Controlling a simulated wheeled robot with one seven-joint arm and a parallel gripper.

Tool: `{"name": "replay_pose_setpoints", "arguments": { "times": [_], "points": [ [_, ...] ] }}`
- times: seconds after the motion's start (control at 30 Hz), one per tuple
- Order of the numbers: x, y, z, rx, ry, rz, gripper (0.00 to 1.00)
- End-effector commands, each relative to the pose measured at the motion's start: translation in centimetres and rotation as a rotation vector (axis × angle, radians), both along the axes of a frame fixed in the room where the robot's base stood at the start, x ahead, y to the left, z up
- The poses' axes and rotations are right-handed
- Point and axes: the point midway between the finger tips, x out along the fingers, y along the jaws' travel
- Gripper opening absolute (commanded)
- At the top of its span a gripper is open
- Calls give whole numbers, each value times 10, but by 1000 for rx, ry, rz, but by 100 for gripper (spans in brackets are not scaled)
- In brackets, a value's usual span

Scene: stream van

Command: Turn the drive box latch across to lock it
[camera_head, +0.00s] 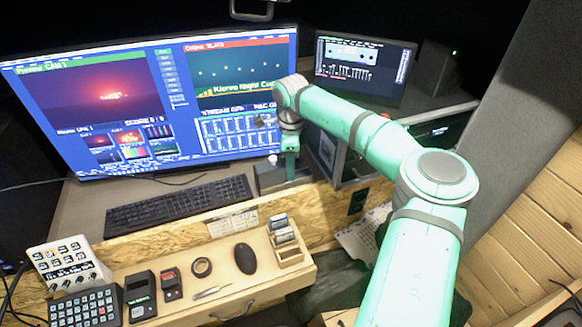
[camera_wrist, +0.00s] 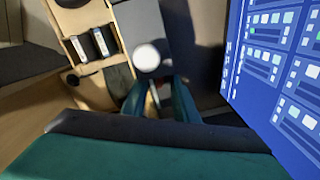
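A small grey box (camera_head: 268,178), which looks like the drive box, stands on the desk to the right of the keyboard. A round white knob or cap (camera_head: 273,158) shows at its top; in the wrist view this white disc (camera_wrist: 147,57) lies just beyond my fingertips. My gripper (camera_head: 290,172) points down at the right side of the box. In the wrist view my gripper's fingers (camera_wrist: 158,88) stand apart, with a small pale and reddish patch between them. I cannot tell whether they touch anything. The latch itself is not clearly visible.
A large monitor (camera_head: 150,95) stands close behind, and its screen fills the right of the wrist view. A black keyboard (camera_head: 180,205) lies to the left. A rack case (camera_head: 345,160) stands to the right. A card holder (camera_head: 285,245) and a mouse (camera_head: 245,258) sit on the lower shelf.

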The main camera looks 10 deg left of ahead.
Motion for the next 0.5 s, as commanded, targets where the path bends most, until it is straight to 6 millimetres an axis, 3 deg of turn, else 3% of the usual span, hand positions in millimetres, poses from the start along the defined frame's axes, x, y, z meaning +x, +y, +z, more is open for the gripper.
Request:
{"name": "replay_pose_setpoints", "arguments": {
  "times": [0.33, 0.5],
  "points": [
    [0, 0, 2, -1, 0, 0, 28],
    [1, 0, 21, -1, -3, 0, 28]
  ]
}}
